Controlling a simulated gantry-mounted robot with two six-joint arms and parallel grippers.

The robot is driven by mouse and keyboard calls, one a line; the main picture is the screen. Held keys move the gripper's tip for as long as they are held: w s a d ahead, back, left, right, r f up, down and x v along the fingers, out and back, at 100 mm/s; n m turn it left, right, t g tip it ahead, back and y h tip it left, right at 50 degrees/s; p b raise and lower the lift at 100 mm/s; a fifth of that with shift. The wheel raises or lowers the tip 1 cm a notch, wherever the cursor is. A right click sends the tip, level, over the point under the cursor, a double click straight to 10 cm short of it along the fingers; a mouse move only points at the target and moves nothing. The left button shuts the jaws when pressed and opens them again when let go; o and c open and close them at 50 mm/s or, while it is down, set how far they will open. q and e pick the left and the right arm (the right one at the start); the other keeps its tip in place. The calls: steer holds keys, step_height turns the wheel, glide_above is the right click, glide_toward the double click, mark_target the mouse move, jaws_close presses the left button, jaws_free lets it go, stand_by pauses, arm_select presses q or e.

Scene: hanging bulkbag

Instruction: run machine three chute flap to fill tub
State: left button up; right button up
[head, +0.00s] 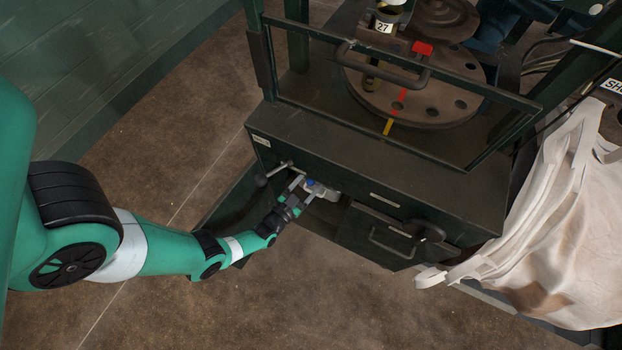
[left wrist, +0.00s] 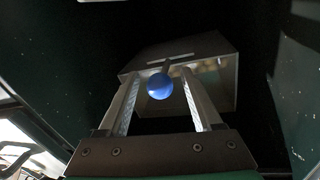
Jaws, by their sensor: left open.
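A small lever with a blue ball knob (head: 311,183) sits at a pale metal chute under the machine's dark front panel. In the left wrist view, the blue knob (left wrist: 160,87) is on a short stem in front of a grey metal chute box (left wrist: 215,62) with a slot. My left gripper (head: 302,191) is open at the knob. Its fingers (left wrist: 160,100) lie on either side of the knob in the picture, with gaps visible; I cannot tell how deep the knob is between them. No tub can be made out. My right gripper is not in view.
The dark green machine (head: 350,165) has a round perforated turntable (head: 440,108) behind a framed guard with a handle. A black knob (head: 424,230) and a drawer handle (head: 388,242) are right of the chute. A white bulk bag (head: 560,230) hangs at right. Brown floor is clear in front.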

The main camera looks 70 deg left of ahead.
arm_select(q)
steer(key=shift+s, duration=0.1)
steer(key=shift+c, duration=0.3)
jaws_close()
stand_by(1.1)
